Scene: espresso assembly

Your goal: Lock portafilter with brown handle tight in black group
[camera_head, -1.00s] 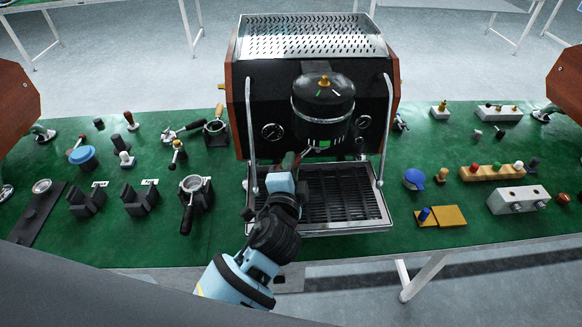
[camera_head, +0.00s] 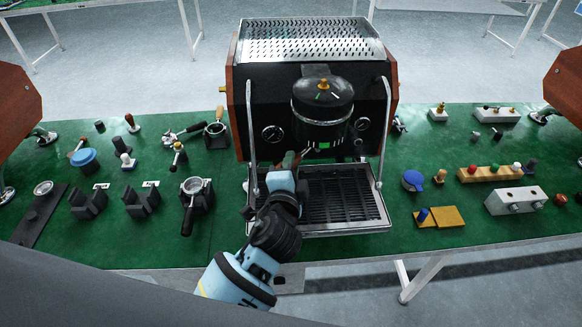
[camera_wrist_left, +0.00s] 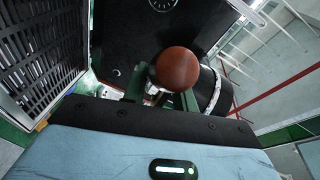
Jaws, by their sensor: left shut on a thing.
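The black group (camera_head: 323,108) is on the front of the espresso machine, with green marks on its lower rim. It also shows at the right in the left wrist view (camera_wrist_left: 214,90). My left gripper (camera_head: 287,166) is below and left of the group, above the drip tray. It is shut on the brown handle (camera_wrist_left: 177,69), whose round end faces the wrist camera. The portafilter's head and its fit in the group are hidden, so I cannot tell how it is seated. My right gripper is not in view.
The drip tray (camera_head: 345,199) lies under the group, between two upright steam pipes. Another portafilter (camera_head: 193,190) rests in a stand on the left. A white block (camera_head: 517,199) and a yellow pad (camera_head: 441,217) lie on the right. Green mat shows between the items.

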